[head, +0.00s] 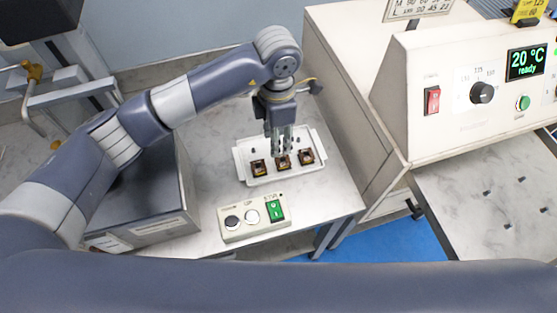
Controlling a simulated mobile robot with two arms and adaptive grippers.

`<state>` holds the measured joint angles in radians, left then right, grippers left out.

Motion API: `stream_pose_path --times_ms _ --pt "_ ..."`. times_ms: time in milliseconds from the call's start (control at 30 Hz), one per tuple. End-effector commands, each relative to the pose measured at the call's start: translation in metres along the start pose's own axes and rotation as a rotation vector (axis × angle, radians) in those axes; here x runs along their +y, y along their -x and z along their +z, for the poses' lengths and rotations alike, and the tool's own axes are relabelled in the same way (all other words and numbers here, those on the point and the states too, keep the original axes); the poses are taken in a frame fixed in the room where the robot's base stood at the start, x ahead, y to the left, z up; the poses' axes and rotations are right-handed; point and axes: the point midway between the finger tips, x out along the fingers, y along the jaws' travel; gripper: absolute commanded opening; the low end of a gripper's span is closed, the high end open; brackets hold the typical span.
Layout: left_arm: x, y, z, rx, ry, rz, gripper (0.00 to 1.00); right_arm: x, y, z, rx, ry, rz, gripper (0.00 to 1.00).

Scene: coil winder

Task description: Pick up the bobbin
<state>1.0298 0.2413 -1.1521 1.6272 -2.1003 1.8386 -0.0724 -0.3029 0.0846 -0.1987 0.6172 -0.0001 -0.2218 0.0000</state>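A shallow white tray (243,172) lies on the grey table and holds three small dark-and-copper bobbins in a row: a left bobbin (259,168), a middle bobbin (283,163) and a right bobbin (306,157). My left gripper (284,151) points straight down over the tray, with its fingertips at the middle bobbin. The fingers partly cover that bobbin's far side. I cannot tell whether they touch it or have closed on it. My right gripper is not in view.
A large cream machine (450,120) with a display reading "20 °C ready" stands to the right. A grey box (150,205) stands left of the tray.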

Motion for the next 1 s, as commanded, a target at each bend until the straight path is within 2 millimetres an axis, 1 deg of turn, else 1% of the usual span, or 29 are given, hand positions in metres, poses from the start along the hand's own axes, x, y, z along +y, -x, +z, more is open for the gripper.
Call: stream_pose_path --times_ms 33,200,367,467,600,700,833,1000 --pt "-0.002 -0.008 0.000 0.002 0.001 -0.005 0.37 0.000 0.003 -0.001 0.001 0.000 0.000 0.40" --pt "-0.002 -0.034 0.000 0.001 0.001 -0.005 0.37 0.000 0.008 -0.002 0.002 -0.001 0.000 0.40" --pt "-0.002 -0.046 0.001 0.000 -0.001 -0.002 0.37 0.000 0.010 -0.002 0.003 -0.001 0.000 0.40" --pt "-0.002 -0.055 0.003 0.002 0.000 -0.005 0.37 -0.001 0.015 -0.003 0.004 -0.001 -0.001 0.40" --pt "-0.005 -0.076 0.007 0.002 0.000 -0.007 0.37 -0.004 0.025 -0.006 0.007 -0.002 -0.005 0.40" --pt "-0.004 -0.090 0.007 0.001 0.001 -0.005 0.37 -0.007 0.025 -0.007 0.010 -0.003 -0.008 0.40" --pt "-0.003 -0.098 0.007 -0.001 0.000 -0.001 0.37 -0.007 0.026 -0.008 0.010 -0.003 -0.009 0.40" --pt "-0.003 -0.099 0.007 -0.001 -0.001 -0.001 0.37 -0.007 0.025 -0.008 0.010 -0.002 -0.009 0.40"
